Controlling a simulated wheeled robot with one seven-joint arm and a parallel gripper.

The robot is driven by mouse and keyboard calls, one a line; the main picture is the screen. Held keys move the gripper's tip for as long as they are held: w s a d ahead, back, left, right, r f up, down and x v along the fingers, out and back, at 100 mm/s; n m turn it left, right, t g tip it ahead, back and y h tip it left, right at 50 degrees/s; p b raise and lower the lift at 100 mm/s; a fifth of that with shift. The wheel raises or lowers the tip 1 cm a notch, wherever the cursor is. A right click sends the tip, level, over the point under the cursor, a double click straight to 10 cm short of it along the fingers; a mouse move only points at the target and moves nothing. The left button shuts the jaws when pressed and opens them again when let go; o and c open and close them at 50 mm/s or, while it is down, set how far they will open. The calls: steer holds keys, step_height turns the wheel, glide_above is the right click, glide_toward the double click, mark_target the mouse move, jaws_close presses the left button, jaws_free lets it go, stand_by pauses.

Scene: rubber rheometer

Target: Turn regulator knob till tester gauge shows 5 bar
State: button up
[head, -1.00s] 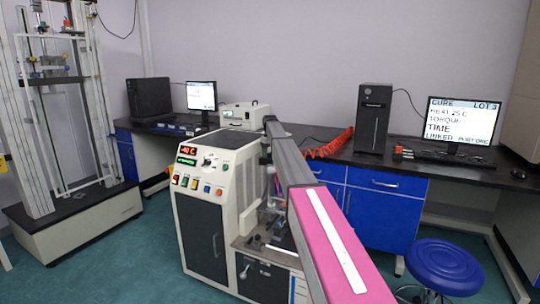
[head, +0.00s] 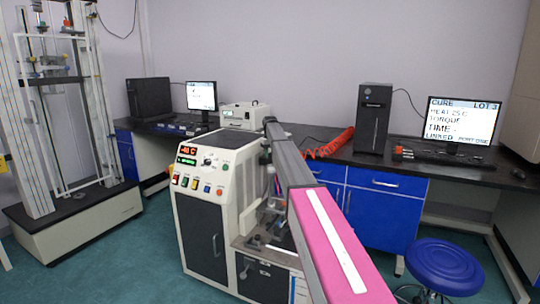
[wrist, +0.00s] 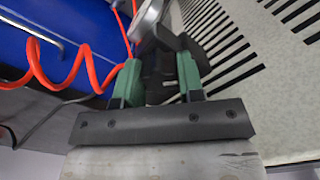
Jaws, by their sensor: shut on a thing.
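In the wrist view my gripper (wrist: 158,84) has its two green fingers on either side of a dark knob-like part (wrist: 159,65), and it is shut on it. I take this part to be the regulator knob. A silver rounded part (wrist: 148,18) beyond it may be the gauge, but no dial face or needle can be read. In the head view the white tester cabinet (head: 208,215) stands in the middle. My arm reaches toward its right side and hides the gripper, knob and gauge there.
A red coiled hose (wrist: 70,72) runs close to the left finger in the wrist view. A slotted pale panel (wrist: 265,60) is at its right. In the head view a desk with blue cabinets (head: 385,210) stands behind, and a blue stool (head: 443,266) is at the lower right.

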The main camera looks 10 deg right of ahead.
steer(key=o, duration=0.9)
step_height(320, 180, up, 11)
steer(key=shift+f, duration=0.1)
stand_by(1.1)
